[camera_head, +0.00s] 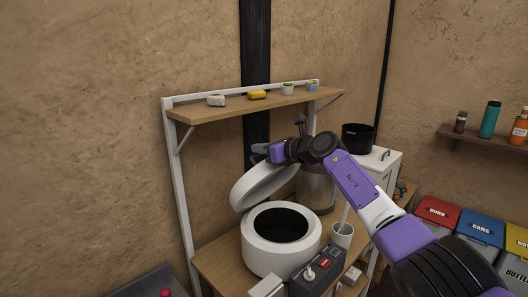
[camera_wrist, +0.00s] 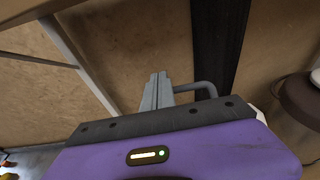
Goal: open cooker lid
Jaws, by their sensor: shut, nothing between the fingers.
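The white round cooker (camera_head: 281,240) stands on the wooden table with its dark inside showing. Its lid (camera_head: 264,184) is raised and tilted up at the back left of the body. My gripper (camera_head: 259,149) is just above the lid's upper edge, beneath the shelf. In the wrist view my gripper (camera_wrist: 157,92) has its fingers together with nothing between them. The lid cannot be made out in the wrist view. I cannot tell whether my gripper touches the lid.
A wooden shelf (camera_head: 240,108) with small items hangs above my gripper. A metal pot (camera_head: 316,188) stands behind the cooker. A white cup (camera_head: 342,235) and a dark power strip (camera_head: 314,276) are close at its right. Coloured bins (camera_head: 480,227) stand far right.

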